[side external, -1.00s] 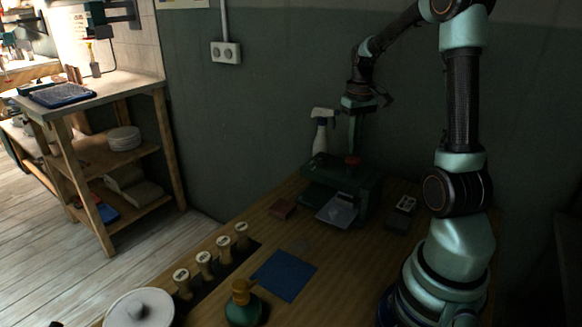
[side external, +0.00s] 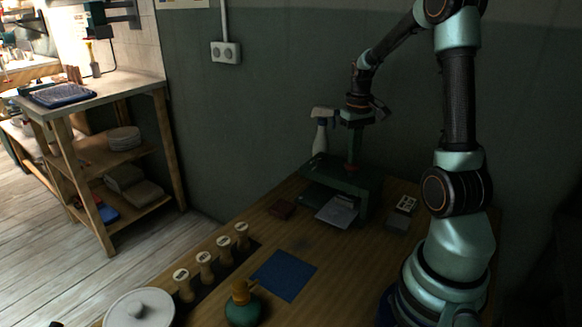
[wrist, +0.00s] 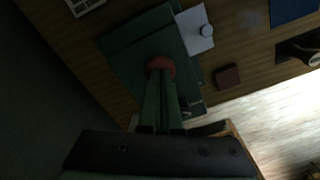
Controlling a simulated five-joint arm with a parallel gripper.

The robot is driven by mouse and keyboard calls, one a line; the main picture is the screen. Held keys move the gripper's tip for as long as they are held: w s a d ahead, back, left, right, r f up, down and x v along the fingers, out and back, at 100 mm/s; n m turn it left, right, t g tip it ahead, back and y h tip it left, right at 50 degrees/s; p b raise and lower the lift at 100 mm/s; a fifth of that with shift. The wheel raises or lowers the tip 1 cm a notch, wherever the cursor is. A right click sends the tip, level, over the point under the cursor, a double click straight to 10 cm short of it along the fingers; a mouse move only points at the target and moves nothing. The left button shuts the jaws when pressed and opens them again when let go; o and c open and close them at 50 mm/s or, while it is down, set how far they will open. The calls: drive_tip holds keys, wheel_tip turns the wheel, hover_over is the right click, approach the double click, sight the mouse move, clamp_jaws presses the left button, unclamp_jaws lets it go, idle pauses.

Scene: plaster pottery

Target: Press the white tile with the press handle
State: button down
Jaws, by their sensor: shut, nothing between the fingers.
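The dark green press (side external: 365,183) stands at the back of the wooden table; it also shows in the wrist view (wrist: 130,50). Its red round handle knob (wrist: 160,64) is directly under my fingertips. My gripper (side external: 353,164) is shut and empty, pointing down over the press top. Its tips overlap the knob in the wrist view (wrist: 161,76); contact looks likely, but I cannot be sure. The white tile (side external: 335,214) lies flat, partly in the press opening. It also shows in the wrist view (wrist: 188,22) with a small round grey piece on it.
A spray bottle (side external: 321,135) stands behind the press. A blue mat (side external: 283,275), several wooden-handled stamps (side external: 205,264) and a green bottle (side external: 242,307) are at the front.

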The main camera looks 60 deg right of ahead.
drive_tip(key=shift+f, duration=1.1)
drive_tip(key=shift+r, duration=0.15)
wheel_tip(320, 180, up, 9)
idle(1.1)
